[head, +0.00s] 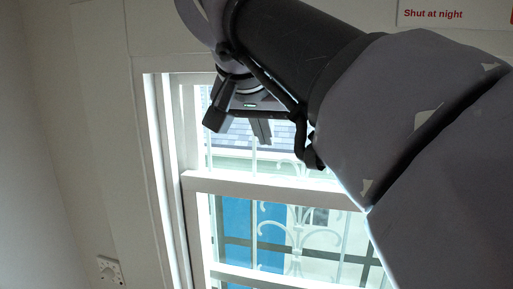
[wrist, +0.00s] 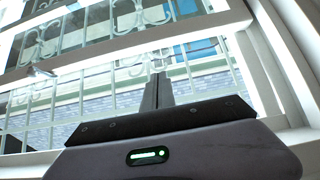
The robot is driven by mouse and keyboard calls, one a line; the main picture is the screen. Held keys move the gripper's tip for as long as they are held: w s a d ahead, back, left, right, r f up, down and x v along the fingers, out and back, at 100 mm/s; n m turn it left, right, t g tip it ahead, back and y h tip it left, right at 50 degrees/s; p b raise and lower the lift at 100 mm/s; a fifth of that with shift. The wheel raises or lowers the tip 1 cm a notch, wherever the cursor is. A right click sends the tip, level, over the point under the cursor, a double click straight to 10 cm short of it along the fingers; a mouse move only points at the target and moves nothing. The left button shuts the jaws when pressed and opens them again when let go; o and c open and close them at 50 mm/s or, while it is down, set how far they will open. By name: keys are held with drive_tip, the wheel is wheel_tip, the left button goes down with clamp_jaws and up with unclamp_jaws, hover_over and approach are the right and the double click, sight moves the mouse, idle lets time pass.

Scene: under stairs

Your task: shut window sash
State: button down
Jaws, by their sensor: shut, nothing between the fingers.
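The white window sash (head: 270,190) shows in the head view by its crossbar, with glass above and below it. The crossbar also runs slantwise across the upper part of the wrist view (wrist: 105,55), with a small metal piece, perhaps a latch (wrist: 40,72), on it. My gripper (head: 262,137) is in front of the upper glass, above the crossbar in the head view. Its fingers are together and empty in the wrist view (wrist: 158,80); their tips appear just short of the crossbar. I cannot tell whether they touch it. My arm hides the window's upper right.
The white window frame (head: 160,160) stands at the left of the opening. A metal grille (head: 275,232) shows beyond the glass. A sign reading "Shut at night" (head: 440,14) is on the wall at upper right.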

drive_tip(key=x, duration=0.4)
drive_tip(key=s+f+b+x, duration=0.1)
drive_tip(key=x, duration=0.3)
drive_tip(key=b+x, duration=0.1)
drive_tip(key=x, duration=0.3)
drive_tip(key=shift+s+a+f, duration=0.15)
drive_tip(key=shift+a+f, duration=0.05)
drive_tip(key=shift+f, duration=0.2)
drive_tip(key=shift+s+f, duration=0.15)
drive_tip(key=shift+f, duration=0.25)
drive_tip(key=shift+f, duration=0.1)
wheel_tip(320, 180, down, 34)
drive_tip(key=b, duration=3)
drive_tip(key=shift+s, duration=0.15)
